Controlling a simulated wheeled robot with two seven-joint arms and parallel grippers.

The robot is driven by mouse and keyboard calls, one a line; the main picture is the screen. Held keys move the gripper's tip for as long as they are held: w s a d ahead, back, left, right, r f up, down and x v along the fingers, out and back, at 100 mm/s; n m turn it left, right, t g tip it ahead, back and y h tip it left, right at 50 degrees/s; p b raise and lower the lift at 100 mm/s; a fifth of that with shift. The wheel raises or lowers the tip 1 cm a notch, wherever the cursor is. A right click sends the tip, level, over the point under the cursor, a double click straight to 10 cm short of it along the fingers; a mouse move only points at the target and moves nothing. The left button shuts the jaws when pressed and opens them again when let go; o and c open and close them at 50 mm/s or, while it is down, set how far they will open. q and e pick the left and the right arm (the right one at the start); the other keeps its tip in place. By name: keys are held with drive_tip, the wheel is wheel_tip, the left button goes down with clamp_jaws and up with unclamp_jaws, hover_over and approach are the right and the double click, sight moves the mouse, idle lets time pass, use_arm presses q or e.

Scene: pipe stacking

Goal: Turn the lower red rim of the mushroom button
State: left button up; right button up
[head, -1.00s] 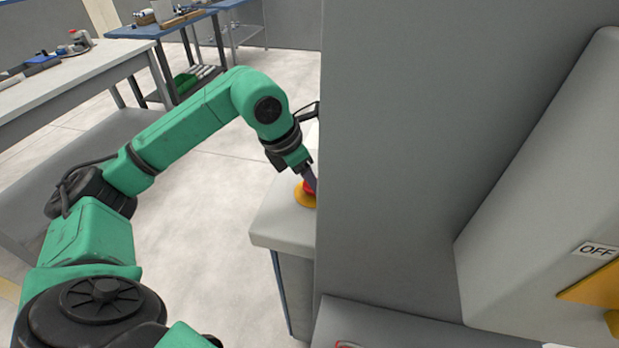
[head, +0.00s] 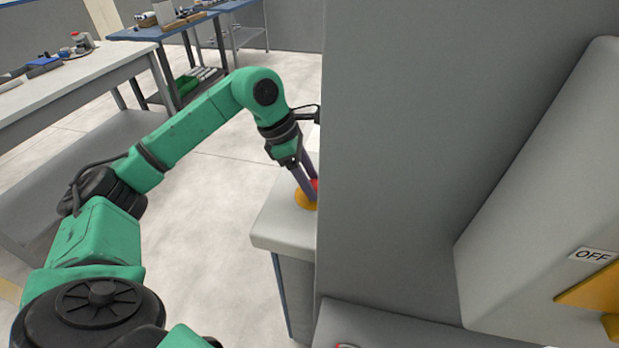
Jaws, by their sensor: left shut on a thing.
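The mushroom button has a red top (head: 315,185) over a yellow base (head: 305,199). It sits on the light grey cabinet top, and its right part is hidden behind the tall grey panel. My left gripper (head: 311,192) points down at the button, with its fingers around the red part, shut on it. The fingers hide much of the red, so the lower rim is hard to make out. My right gripper is not in view.
The tall grey panel (head: 400,150) stands close on the right of my left gripper. A grey box with an OFF label (head: 593,255) is at the far right. Workbenches (head: 75,80) stand at the back left. The floor (head: 200,240) between is clear.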

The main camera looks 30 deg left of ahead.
use_arm(q)
drive_tip(key=shift+f, duration=0.2)
drive_tip(key=o, duration=1.4)
drive_tip(key=shift+c, duration=0.2)
drive_tip(key=shift+r, duration=0.15)
drive_tip(key=v, duration=1.4)
drive_tip(key=shift+r+p, duration=0.2)
drive_tip(key=shift+p, duration=0.2)
